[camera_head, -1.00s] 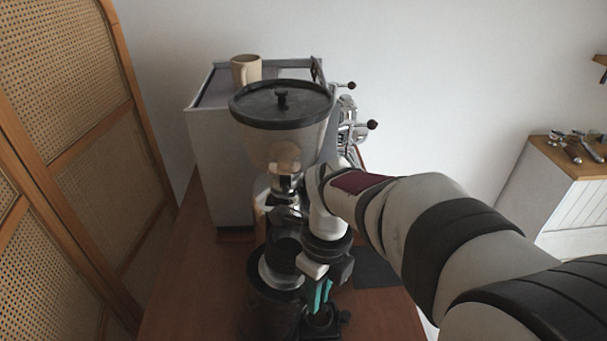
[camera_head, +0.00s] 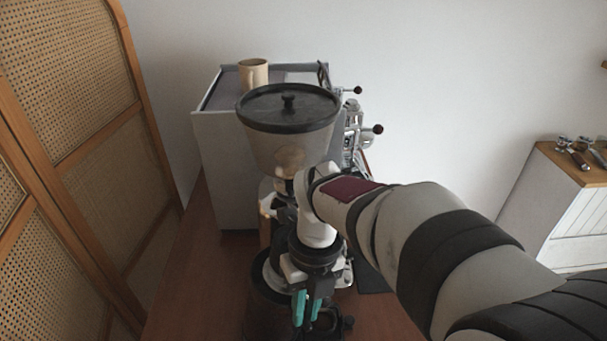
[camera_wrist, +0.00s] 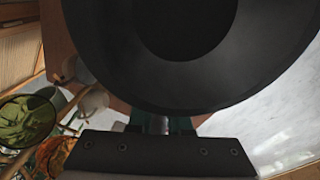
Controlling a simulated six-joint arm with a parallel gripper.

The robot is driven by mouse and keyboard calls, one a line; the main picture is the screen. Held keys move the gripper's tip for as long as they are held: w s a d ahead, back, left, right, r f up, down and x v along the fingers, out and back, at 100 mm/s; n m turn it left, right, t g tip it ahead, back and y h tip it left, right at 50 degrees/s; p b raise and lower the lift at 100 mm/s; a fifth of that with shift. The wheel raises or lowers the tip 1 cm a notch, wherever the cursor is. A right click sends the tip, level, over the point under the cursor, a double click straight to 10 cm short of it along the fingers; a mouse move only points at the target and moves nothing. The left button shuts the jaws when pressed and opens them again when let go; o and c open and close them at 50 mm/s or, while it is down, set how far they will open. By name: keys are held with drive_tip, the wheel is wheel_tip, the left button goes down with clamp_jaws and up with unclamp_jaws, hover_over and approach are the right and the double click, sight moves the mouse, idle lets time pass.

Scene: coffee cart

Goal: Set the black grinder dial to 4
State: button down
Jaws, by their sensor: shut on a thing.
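The grinder (camera_head: 272,150) stands on the wooden counter with a clear hopper under a black lid. In the wrist view a large black round part, apparently the dial (camera_wrist: 100,45), fills the upper middle. No numbers or mark are readable on it. My gripper (camera_head: 306,308) points down at the front of the grinder, its teal fingers close together. In the wrist view the fingers are shut on a short metal peg (camera_wrist: 160,124) at the lower edge of the black round part. The arm hides much of the grinder's body in the head view.
A coffee machine (camera_head: 222,150) stands behind the grinder, with a beige mug (camera_head: 254,75) on top. A cane screen (camera_head: 75,85) is close on the left. A side cabinet (camera_head: 565,225) holds tools at the right. Counter left of the grinder is clear.

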drive_tip(key=shift+s+a+r+m, duration=0.1)
drive_tip(key=shift+a+r+m, duration=0.05)
drive_tip(key=shift+a+m, duration=0.55)
drive_tip(key=shift+s+a+r+m, duration=0.1)
drive_tip(key=shift+a+m, duration=0.3)
drive_tip(key=shift+m, duration=0.5)
drive_tip(key=c, duration=0.8)
unclamp_jaws()
drive_tip(key=shift+c, duration=0.2)
wheel_tip(320, 180, up, 16)
drive_tip(key=w+d, duration=0.2)
drive_tip(key=shift+f, duration=0.25)
drive_tip(key=s+d+f+n, duration=0.2)
drive_tip(key=s+f+n, duration=0.5)
drive_tip(key=n, duration=0.7)
drive_tip(key=s+d+f+n+t, duration=0.1)
drive_tip(key=s+d+f+n, duration=0.2)
drive_tip(key=s+f+n, duration=0.5)
drive_tip(key=s+n, duration=0.1)
drive_tip(key=n, duration=0.6)
drive_tip(key=shift+s+y, duration=0.4)
